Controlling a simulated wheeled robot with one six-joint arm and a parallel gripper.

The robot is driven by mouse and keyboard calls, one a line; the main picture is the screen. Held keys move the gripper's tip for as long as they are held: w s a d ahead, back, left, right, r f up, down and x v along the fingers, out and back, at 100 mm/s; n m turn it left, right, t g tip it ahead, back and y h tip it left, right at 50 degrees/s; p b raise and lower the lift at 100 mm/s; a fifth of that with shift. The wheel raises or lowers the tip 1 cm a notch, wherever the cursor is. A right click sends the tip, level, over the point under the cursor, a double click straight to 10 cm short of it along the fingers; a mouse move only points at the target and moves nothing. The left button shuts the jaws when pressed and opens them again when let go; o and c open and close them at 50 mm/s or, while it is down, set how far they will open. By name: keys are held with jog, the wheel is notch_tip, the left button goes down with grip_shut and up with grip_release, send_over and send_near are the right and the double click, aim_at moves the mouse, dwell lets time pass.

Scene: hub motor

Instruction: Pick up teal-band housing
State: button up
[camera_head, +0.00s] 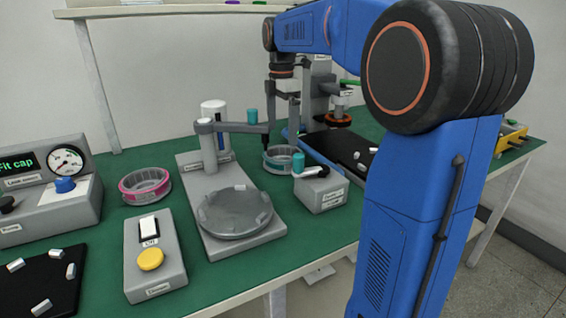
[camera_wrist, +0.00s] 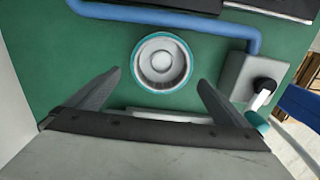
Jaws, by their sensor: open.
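The teal-band housing (camera_head: 272,162) is a short, open grey ring with a teal band, standing on the green bench top in the head view. In the wrist view the housing (camera_wrist: 161,62) shows from above as a white-grey round cup with a teal rim, lying just beyond and between the fingertips. My gripper (camera_head: 283,120) is above the housing, pointing down, partly in front of it in the head view. In the wrist view my gripper (camera_wrist: 160,77) has its two dark fingers spread wide, with nothing held between them.
A grey box with a teal-topped part (camera_head: 322,192) stands close to the housing's right. A fixture with a round grey plate (camera_head: 236,214) and swing arm stands front left. A blue-edged black tray (camera_head: 345,150) lies behind right. A pink-band housing (camera_head: 134,196) stands farther left.

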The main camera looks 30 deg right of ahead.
aim_at(283, 152)
jog(key=f, duration=0.8)
jog(key=shift+s+d+f, duration=0.15)
jog(key=shift+d+f, duration=0.05)
jog(key=shift+f, duration=0.2)
jog(key=c, duration=1.1)
jog(key=shift+r, duration=0.1)
